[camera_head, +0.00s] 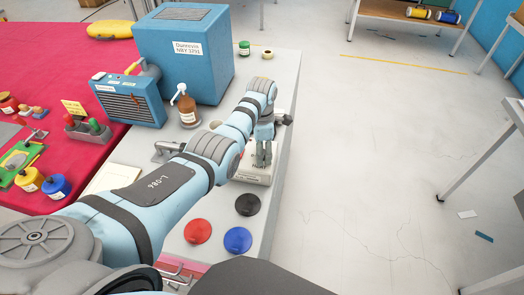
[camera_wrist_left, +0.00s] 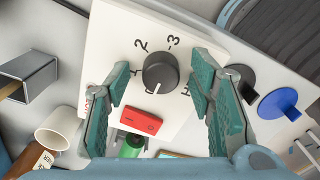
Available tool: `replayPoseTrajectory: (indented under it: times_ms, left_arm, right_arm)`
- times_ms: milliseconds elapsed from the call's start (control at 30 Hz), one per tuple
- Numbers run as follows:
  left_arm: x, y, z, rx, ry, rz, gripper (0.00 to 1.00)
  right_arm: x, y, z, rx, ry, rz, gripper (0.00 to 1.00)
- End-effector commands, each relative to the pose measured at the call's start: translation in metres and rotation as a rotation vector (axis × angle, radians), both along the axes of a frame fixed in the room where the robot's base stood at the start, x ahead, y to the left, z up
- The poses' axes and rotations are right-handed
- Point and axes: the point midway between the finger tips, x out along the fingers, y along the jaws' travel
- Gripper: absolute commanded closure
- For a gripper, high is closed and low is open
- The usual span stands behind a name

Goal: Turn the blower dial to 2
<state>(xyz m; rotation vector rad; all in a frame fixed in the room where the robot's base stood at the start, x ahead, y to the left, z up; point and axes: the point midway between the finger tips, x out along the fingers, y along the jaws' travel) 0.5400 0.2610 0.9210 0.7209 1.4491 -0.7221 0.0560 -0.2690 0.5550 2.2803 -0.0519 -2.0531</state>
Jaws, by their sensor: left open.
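The blower dial (camera_wrist_left: 160,72) is a round dark knob on a white control box, with the marks 1, 2 and 3 around it. The white control box (camera_wrist_left: 118,36) also carries a red switch (camera_wrist_left: 140,121) and shows in the head view (camera_head: 255,177), partly hidden by my gripper. My left gripper (camera_wrist_left: 160,82) is open, its green-padded fingers on either side of the dial with gaps to it; in the head view (camera_head: 264,160) it points down over the box. My right gripper is not in view.
Black (camera_head: 248,204), red (camera_head: 198,231) and blue (camera_head: 238,240) discs lie on the grey bench near the box. A brown pump bottle (camera_head: 188,108) and a large blue machine (camera_head: 185,55) stand behind my left arm. Open floor lies to the right.

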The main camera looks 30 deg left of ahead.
Motion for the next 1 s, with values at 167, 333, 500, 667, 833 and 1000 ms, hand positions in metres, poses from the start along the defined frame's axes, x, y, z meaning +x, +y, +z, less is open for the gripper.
replayPoseTrajectory:
  times_ms: [167,333,500,667,833,1000]
  left_arm:
    - [0.000,0.000,0.001,0.000,0.000,0.000,0.65]
    - [0.000,0.000,0.001,0.000,0.000,0.000,0.93]
    - [0.000,0.000,0.001,-0.001,0.001,-0.003,0.99]
    - [-0.001,-0.001,0.001,-0.002,0.002,-0.023,0.99]
    - [0.000,-0.001,0.002,-0.002,0.002,-0.087,0.99]
    - [-0.001,-0.001,0.002,-0.003,0.003,-0.200,0.99]
  right_arm:
    - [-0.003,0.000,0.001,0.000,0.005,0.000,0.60]
    - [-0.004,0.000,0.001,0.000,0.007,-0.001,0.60]
    - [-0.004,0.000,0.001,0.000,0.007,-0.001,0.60]
    - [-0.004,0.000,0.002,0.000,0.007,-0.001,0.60]
    - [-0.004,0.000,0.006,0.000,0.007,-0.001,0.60]
    - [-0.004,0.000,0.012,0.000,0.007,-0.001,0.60]
